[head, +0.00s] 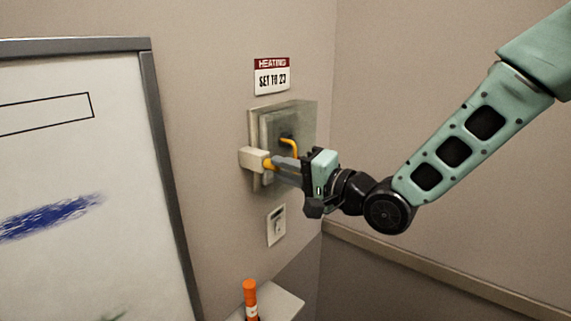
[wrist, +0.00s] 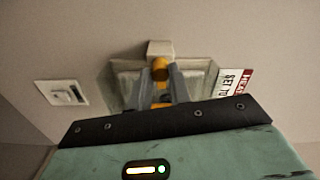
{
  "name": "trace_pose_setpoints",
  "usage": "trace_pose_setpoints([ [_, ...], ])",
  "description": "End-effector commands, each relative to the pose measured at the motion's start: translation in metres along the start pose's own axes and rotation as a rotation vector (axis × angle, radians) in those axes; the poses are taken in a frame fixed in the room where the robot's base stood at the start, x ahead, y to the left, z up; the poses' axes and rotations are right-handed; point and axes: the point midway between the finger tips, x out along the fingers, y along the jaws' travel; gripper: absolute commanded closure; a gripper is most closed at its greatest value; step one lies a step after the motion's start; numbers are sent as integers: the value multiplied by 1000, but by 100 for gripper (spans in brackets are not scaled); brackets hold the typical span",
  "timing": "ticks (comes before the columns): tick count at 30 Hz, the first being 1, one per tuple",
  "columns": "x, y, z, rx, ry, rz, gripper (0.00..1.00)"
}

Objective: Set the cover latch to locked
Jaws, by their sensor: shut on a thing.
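A wall box with a see-through cover (head: 297,118) is mounted below the heating sign. A beige latch block (head: 250,158) sticks out at the cover's left edge, with an orange latch knob (head: 268,165) on it. In the wrist view the orange knob (wrist: 160,68) shows between my fingertips, in front of the beige block (wrist: 160,48). My gripper (head: 274,165) reaches in from the right and is shut on the orange knob. My fingers hide part of the knob and the box. I cannot read the latch's setting. A yellow handle (head: 290,145) shows at the box.
A sign (head: 272,77) reads "HEATING SET TO 23". A white wall switch (head: 276,225) sits below the box. A whiteboard (head: 75,180) stands at the left. An orange marker (head: 250,298) stands upright near a pale ledge (head: 280,303) below.

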Motion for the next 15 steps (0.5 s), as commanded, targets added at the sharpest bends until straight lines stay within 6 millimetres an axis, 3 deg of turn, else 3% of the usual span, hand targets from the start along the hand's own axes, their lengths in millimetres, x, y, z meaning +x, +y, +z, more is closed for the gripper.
trace_pose_setpoints([
  [15,0,0,-1,74,1,0,100],
])
